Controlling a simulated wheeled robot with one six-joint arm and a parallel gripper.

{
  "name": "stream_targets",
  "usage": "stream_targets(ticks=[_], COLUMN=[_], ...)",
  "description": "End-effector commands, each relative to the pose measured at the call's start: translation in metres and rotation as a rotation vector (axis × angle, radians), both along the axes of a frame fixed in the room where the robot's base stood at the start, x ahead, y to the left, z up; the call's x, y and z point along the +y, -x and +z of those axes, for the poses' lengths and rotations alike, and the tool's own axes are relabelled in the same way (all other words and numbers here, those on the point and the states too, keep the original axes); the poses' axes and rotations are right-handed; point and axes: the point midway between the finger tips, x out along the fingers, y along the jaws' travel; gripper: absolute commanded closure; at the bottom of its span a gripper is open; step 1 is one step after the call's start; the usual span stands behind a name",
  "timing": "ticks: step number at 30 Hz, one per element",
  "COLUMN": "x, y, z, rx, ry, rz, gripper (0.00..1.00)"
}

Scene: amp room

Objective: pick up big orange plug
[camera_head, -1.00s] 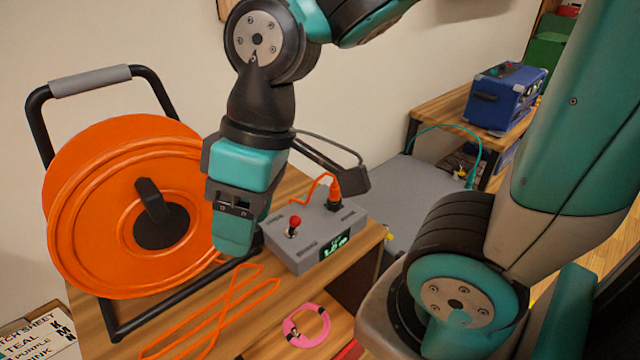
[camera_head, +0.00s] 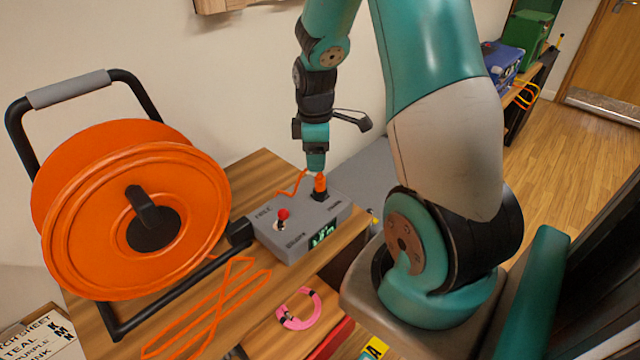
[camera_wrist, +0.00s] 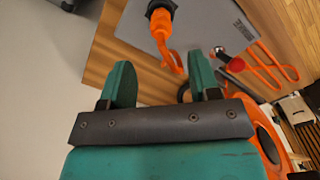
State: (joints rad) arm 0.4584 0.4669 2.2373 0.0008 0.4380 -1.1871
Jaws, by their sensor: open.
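The big orange plug (camera_head: 320,183) stands upright in a black socket on top of the grey control box (camera_head: 335,209). An orange cord runs from it to the left. My gripper (camera_head: 316,168) is just above the plug in the head view, pointing down. In the wrist view my gripper (camera_wrist: 162,76) is open, with two teal fingers apart and nothing between them.
The box carries a red-tipped switch (camera_head: 283,214) and a green display (camera_head: 322,236). A large orange cable reel (camera_head: 100,215) stands left on the wooden table (camera_head: 258,172). Orange cable loops (camera_head: 225,300) lie in front. A pink ring (camera_head: 296,322) lies lower. A blue case (camera_head: 497,62) is far back.

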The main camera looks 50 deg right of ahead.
Motion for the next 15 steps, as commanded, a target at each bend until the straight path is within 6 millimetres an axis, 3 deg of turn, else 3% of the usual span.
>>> stream_targets(ticks=[3,10,15], x=[0.0,0.0,-0.004], y=[0.001,0.003,0.011], z=[-0.018,-0.034,-0.059], rx=[0.003,0.003,0.004], ry=[-0.002,-0.002,-0.003], rz=[0.0,-0.001,-0.002], gripper=[0.44,0.44,0.44])
